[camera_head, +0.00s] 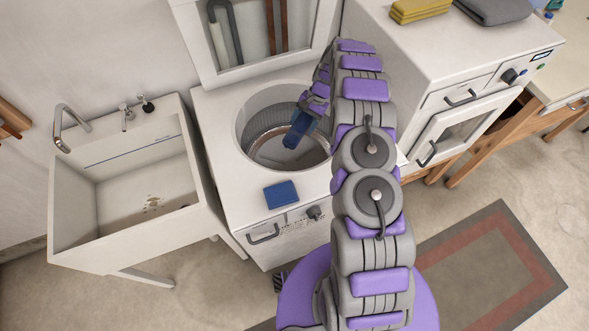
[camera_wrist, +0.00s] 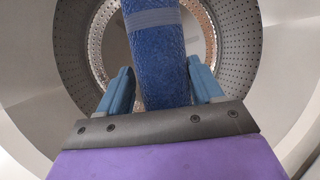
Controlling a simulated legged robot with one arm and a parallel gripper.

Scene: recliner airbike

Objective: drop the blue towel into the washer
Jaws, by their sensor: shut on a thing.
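The washer (camera_head: 225,185) stands open at the top, with its lid raised behind and its perforated metal drum (camera_head: 262,150) showing. My gripper (camera_wrist: 158,85) is shut on the blue towel (camera_wrist: 155,45), which has a lighter band and sits between the two blue fingers. In the head view the towel (camera_head: 297,130) is inside the drum opening, near its right side, still held and tilted. The drum wall (camera_wrist: 88,50) surrounds the towel in the wrist view. The towel's far end is cut off by the picture edge there.
A second blue folded cloth (camera_head: 281,194) lies on the washer's front top edge. A white sink (camera_head: 120,240) with a tap stands to the left. A white appliance (camera_head: 400,50) with yellow (camera_head: 420,10) and grey (camera_head: 492,10) towels stands right. A rug (camera_head: 480,260) lies on the floor.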

